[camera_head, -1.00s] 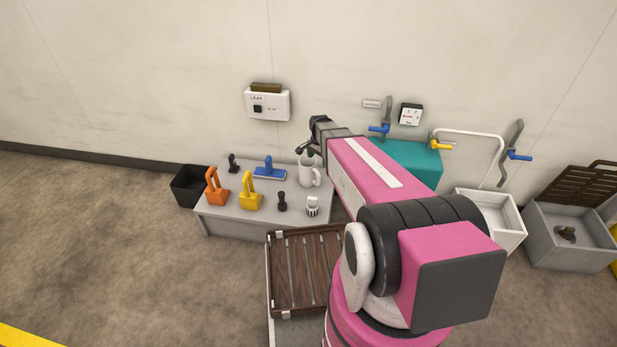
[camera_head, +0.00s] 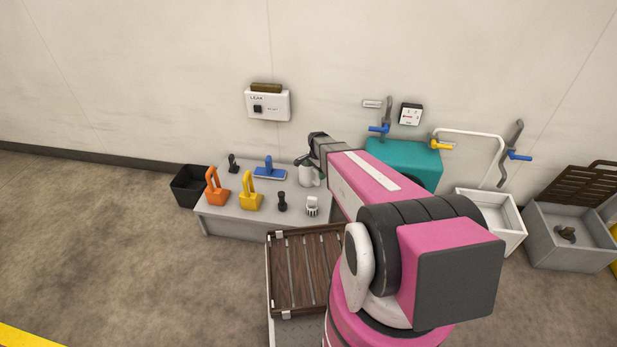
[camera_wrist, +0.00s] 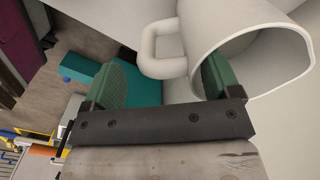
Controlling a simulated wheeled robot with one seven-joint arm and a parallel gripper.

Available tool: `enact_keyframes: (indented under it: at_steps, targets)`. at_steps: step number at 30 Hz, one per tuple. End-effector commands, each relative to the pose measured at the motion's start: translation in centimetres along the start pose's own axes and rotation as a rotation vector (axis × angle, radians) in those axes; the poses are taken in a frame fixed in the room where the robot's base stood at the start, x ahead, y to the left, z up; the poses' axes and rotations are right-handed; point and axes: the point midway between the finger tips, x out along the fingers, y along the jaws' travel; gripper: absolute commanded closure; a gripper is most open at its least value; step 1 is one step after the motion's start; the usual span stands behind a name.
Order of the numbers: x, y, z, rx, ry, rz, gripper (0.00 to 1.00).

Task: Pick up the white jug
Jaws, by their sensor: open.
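The white jug (camera_head: 306,177) stands upright on the grey table (camera_head: 240,225), near its right end. It also fills the upper right of the wrist view (camera_wrist: 215,35), with its handle toward the left and its open rim toward the right. My gripper (camera_head: 307,164) is at the top of the jug, partly hiding it. In the wrist view my gripper (camera_wrist: 168,80) is open, with two green pads. The right pad overlaps the jug's mouth and appears to be inside the rim. The left pad is outside, left of the handle. I cannot tell whether either pad touches the jug.
On the table are an orange tool (camera_head: 215,190), a yellow tool (camera_head: 250,198), a blue tool (camera_head: 269,172), dark knobs (camera_head: 282,202) and a small white item (camera_head: 312,206). A teal box (camera_head: 410,165) stands right of the table. A black bin (camera_head: 187,188) stands left.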

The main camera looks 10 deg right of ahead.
Motion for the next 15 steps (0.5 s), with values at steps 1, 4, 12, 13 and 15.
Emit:
enact_keyframes:
  at_steps: [1, 4, 12, 13, 15]
  targets:
    - [1.0, -0.1, -0.1, 0.0, 0.0, 0.001, 0.17]
    - [2.3, -0.1, 0.0, 0.0, -0.001, 0.002, 0.17]
    - [2.8, 0.0, 0.0, 0.0, 0.0, 0.0, 0.17]
    - [2.8, 0.0, 0.0, 0.0, 0.0, 0.0, 0.2]
    - [2.8, 0.0, 0.0, 0.0, 0.0, 0.0, 0.43]
